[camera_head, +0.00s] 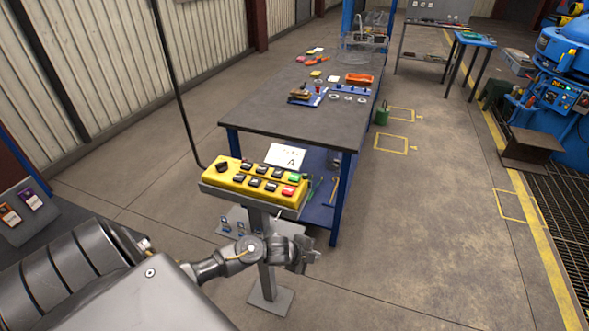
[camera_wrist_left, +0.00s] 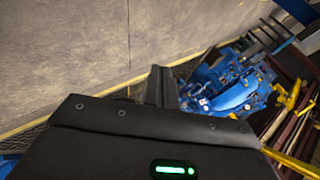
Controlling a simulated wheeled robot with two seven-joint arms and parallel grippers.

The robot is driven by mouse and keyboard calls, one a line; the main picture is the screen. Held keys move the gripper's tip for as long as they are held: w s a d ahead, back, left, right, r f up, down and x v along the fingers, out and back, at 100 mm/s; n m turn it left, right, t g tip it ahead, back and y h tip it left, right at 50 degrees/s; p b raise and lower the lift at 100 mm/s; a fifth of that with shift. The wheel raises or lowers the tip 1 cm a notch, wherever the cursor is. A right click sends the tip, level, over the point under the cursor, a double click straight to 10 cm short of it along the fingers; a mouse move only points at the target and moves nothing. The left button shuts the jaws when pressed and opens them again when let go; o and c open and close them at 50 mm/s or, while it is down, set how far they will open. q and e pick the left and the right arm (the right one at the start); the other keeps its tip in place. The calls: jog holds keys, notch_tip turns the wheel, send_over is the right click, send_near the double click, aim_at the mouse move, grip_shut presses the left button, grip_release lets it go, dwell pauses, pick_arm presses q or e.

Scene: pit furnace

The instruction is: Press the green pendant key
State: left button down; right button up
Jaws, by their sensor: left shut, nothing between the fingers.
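The yellow pendant (camera_head: 222,182) lies on a tilted grey holder on top of a post. It carries several black keys, a red key (camera_head: 288,190) at its right end and the green key (camera_head: 294,177) just behind the red one. My left gripper (camera_head: 314,257) shows below and slightly right of the pendant in the head view, in front of the post and apart from the keys. Its fingers (camera_wrist_left: 161,86) are shut and empty in the left wrist view, which does not show the pendant. My right gripper is not in view.
A dark workbench (camera_head: 265,105) with small parts stands behind the pendant. A black cable (camera_head: 178,90) rises from the pendant's left end. The post's base plate (camera_head: 270,299) is on the floor. Blue machinery (camera_head: 565,60) stands at the far right. The floor between is mostly free.

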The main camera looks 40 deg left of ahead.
pick_arm(q)
jog(key=w+r+m+t+h+p, duration=0.1)
jog(key=w+r+m, duration=0.15)
jog(key=r, duration=0.55)
jog(key=w+r+m+p, duration=0.15)
jog(key=r+m, duration=0.25)
jog(key=r, duration=0.4)
notch_tip(320, 180, up, 17)
jog(key=m+g, duration=0.1)
jog(key=m, duration=0.9)
send_over(291, 178)
jog(key=shift+w+f+h+p, duration=0.15)
jog(key=shift+h+p, duration=0.15)
jog(key=shift+p, duration=0.15)
jog(key=shift+a, duration=0.1)
jog(key=shift+f, duration=0.1)
notch_tip(291, 178, down, 9)
jog(key=b, duration=0.6)
jog(key=shift+b, duration=0.3)
